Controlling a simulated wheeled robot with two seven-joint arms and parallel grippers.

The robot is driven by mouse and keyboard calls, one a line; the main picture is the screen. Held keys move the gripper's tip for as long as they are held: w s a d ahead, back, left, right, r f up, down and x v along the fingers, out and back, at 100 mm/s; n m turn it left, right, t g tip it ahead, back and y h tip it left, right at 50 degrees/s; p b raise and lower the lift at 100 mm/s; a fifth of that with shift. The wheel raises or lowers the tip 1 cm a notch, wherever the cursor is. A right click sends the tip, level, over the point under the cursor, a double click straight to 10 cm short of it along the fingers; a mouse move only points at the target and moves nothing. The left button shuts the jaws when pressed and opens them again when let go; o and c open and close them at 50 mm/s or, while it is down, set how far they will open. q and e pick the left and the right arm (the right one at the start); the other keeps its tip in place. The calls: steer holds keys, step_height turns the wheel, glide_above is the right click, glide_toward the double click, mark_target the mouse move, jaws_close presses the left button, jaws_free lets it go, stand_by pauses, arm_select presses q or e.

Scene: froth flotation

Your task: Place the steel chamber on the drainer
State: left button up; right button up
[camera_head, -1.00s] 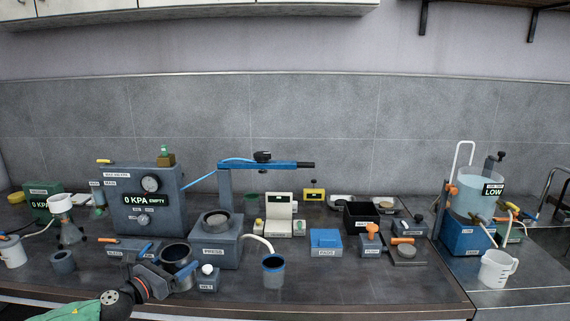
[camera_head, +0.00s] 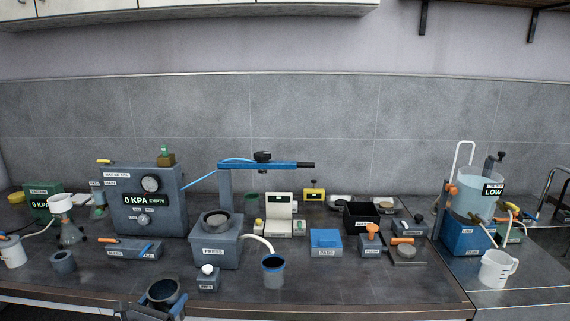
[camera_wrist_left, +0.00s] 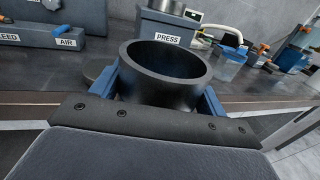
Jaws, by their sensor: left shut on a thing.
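The steel chamber (camera_head: 164,292), a dark open-topped cylinder, is at the bottom left of the head view. It also shows large and upright in the left wrist view (camera_wrist_left: 165,82). My left gripper (camera_head: 158,304) is shut on it, with one blue finger on each side. The chamber is at the bench's front edge in the picture; its height is unclear. Nothing carries a readable drainer label. The grey PRESS box (camera_head: 215,245) has a round disc (camera_head: 216,219) on top and a pale spout over a blue-rimmed beaker (camera_head: 273,271). My right gripper is out of view.
A small WET box (camera_head: 208,279) with a white knob stands in front of the press. The BLEED and AIR panel (camera_head: 134,249) and a grey ring (camera_head: 62,262) are to the left. A blue arm (camera_head: 270,165) overhangs behind the press.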

arm_select(q)
steer(key=s+a+f+n+y, duration=0.2)
steer(key=s+a+f+y, duration=0.1)
steer(key=s+f, duration=0.3)
steer(key=d+f+n+y, duration=0.1)
steer(key=d, duration=1.3)
steer(key=shift+f+t+y, duration=0.2)
steer(key=shift+t+y, duration=0.1)
steer(key=shift+s, duration=0.1)
